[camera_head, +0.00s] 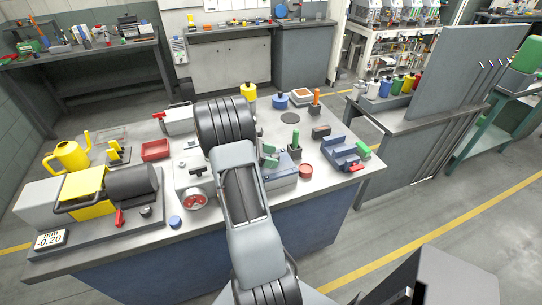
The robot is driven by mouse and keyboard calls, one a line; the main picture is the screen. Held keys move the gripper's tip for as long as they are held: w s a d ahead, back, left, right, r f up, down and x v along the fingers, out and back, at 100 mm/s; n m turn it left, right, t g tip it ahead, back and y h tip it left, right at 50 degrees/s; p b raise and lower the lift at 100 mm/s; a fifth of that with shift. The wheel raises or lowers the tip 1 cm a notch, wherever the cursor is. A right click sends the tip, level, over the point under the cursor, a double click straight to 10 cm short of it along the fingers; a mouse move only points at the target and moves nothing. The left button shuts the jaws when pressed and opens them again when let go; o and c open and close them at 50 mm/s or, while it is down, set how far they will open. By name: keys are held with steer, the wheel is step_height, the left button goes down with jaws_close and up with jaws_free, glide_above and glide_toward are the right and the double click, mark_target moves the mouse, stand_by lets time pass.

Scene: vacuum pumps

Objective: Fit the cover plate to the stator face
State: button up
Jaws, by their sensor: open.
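My arm reaches up from the bottom centre over the workbench (330,192). I cannot pick out the stator face for certain. A pump unit with a yellow housing (84,184) and a black cylinder (131,184) lies on a grey base at the left. A flat dark disc (293,118) lies at the back right of the bench; I cannot tell whether it is the cover plate.
A yellow watering can (68,155), red tray (155,150), red-faced gauge (194,200), yellow bottle (248,91), red round tin (305,171) and blue fixture (341,152) crowd the bench. A tall grey panel (462,85) stands at the right.

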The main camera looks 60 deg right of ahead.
steer(key=b+v, duration=0.1)
steer(key=v, duration=0.6)
steer(key=shift+a, duration=0.2)
steer(key=shift+w+r, duration=0.1)
stand_by(0.8)
steer(key=s+a+r+m+t+y, duration=0.1)
steer(key=a+t, duration=0.4)
steer(key=a, duration=0.6)
steer(key=s+a+r+m+t+y, duration=0.1)
steer(key=a+r+m+t+y, duration=0.2)
steer(key=a, duration=0.7)
steer(key=s+a+r+m+t+y, duration=0.1)
steer(key=a+r+m+t+y, duration=0.2)
steer(key=a+t, duration=0.3)
steer(key=a+y, duration=0.1)
steer(key=a, duration=0.4)
steer(key=shift+s+a+t, duration=0.35)
steer(key=shift+t, duration=0.05)
